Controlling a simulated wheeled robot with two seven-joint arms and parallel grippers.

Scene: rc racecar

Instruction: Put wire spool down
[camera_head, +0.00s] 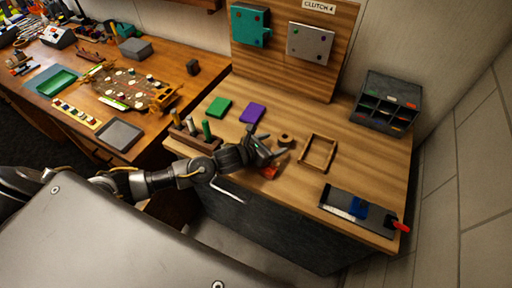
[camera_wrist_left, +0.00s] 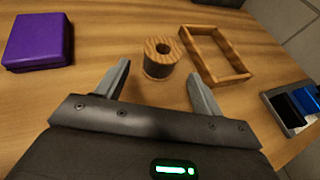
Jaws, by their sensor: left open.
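The wire spool (camera_wrist_left: 159,58) stands upright on the wooden table, with wooden ends, a dark wound middle and a hole in its top. It also shows in the head view (camera_head: 286,140), small, just beyond my gripper. My left gripper (camera_wrist_left: 160,80) is open, its two fingers apart, with the spool between and slightly beyond the fingertips in the picture. In the head view my left gripper (camera_head: 274,148) hangs near the table's middle. I cannot tell whether a finger touches the spool. My right gripper does not show.
A wooden frame (camera_wrist_left: 217,54) lies right of the spool. A purple box (camera_wrist_left: 40,40) and a green block (camera_head: 218,107) lie to the left. A peg rack (camera_head: 194,138) stands by my forearm. A red thing (camera_head: 269,172) lies beneath my gripper. A dark tray (camera_head: 350,208) is at the front right.

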